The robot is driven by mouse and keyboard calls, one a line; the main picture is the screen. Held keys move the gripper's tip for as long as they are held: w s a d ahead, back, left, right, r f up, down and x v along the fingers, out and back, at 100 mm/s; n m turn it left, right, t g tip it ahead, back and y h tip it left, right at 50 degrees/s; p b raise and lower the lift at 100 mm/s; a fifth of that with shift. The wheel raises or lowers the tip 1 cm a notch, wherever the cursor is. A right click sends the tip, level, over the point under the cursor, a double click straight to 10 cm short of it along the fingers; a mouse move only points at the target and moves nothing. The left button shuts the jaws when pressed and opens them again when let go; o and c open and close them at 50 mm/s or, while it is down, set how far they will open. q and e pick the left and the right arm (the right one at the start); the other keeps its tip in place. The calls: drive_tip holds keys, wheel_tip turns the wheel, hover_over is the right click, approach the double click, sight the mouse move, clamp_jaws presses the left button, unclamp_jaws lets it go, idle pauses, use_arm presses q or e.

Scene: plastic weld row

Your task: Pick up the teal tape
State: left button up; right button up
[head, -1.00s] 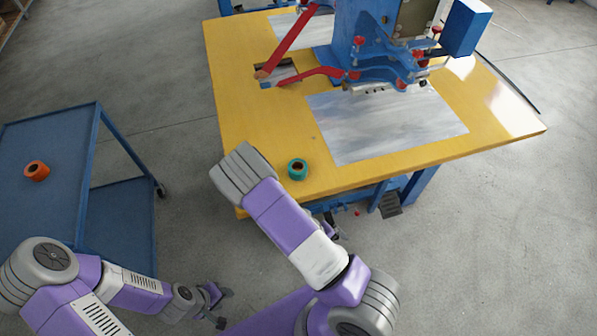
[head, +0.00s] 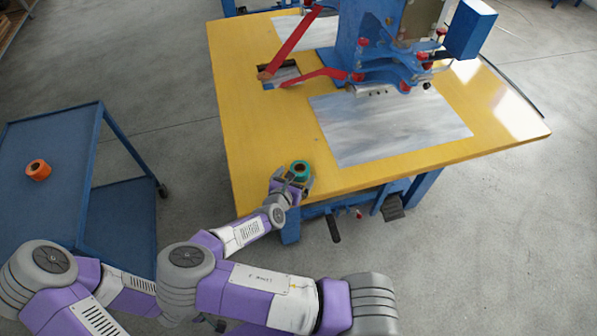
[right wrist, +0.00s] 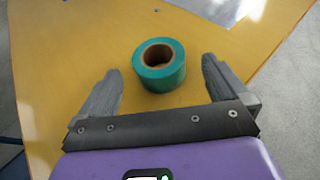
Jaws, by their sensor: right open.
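The teal tape (head: 300,168) is a roll with a brown core, lying flat on the yellow table near its front left edge. My right gripper (head: 295,180) is at the front edge of the table, right at the tape. In the right wrist view the tape (right wrist: 160,67) sits between the tips of the two open fingers of my right gripper (right wrist: 161,78), with gaps on both sides. My left gripper is mostly hidden behind my right arm at the lower left; only a small dark bit of it shows.
The yellow table (head: 245,130) carries a blue welding machine (head: 360,45) with red levers and a grey sheet (head: 390,125) right of the tape. A blue cart (head: 70,130) with an orange tape roll (head: 38,170) stands at the left, apart from the table.

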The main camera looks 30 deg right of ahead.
sight(297, 173)
drive_tip(key=b+x, duration=0.1)
drive_tip(key=x, duration=0.4)
drive_tip(key=shift+c, duration=0.2)
drive_tip(key=c, duration=1.1)
drive_tip(key=shift+o, duration=0.2)
drive_tip(key=shift+r, duration=0.1)
